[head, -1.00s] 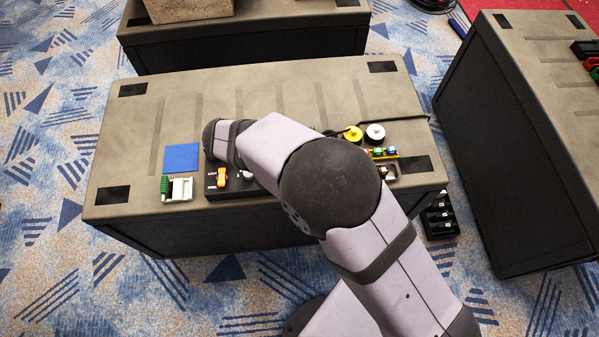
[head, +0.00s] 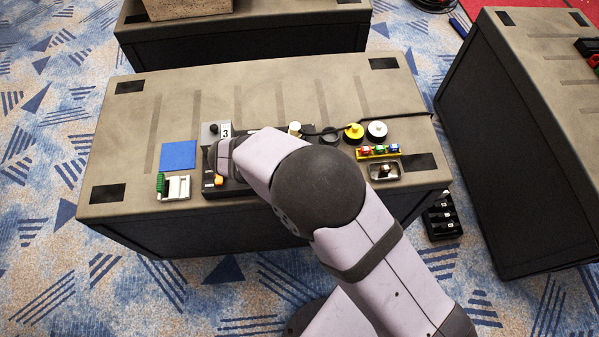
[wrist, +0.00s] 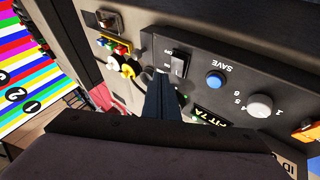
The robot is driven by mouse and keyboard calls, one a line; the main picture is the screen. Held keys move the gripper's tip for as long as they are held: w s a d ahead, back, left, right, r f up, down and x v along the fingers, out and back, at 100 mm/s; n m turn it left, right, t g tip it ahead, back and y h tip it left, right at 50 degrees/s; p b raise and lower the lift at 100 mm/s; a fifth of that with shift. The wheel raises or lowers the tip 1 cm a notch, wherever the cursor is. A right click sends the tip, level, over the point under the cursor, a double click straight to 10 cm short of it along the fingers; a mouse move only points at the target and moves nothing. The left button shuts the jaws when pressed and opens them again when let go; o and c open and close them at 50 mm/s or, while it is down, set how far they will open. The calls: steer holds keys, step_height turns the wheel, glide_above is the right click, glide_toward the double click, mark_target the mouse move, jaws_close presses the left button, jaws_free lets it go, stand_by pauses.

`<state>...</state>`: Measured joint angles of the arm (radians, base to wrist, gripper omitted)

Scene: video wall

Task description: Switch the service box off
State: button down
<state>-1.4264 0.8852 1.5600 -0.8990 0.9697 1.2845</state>
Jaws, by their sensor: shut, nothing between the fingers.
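A black control box (wrist: 235,75) lies along the front of the desk; I cannot read a name on it that confirms it is the service box.
The desk's back is clear.

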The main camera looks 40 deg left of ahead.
steer(key=shift+s+f+b, duration=0.1)
steer(key=shift+f+b, duration=0.5)
steer(key=shift+f, duration=0.4)
steer(key=shift+d+f+b, duration=0.2)
steer(key=shift+f+b, duration=0.6)
steer(key=shift+b, duration=0.3)
stand_by(2.0)
steer(key=shift+r, duration=0.15)
steer(key=shift+a+r, duration=0.15)
steer(key=shift+r, duration=0.55)
steer(key=shift+r+p, duration=0.1)
steer(key=shift+p, duration=0.25)
steer(key=shift+w+a+r+p, duration=0.15)
steer(key=shift+r+p, duration=0.4)
steer(key=shift+r, duration=0.65)
steer(key=shift+w+a+r+p, duration=0.15)
steer(key=shift+r+p, duration=0.35)
steer(key=shift+r, duration=0.7)
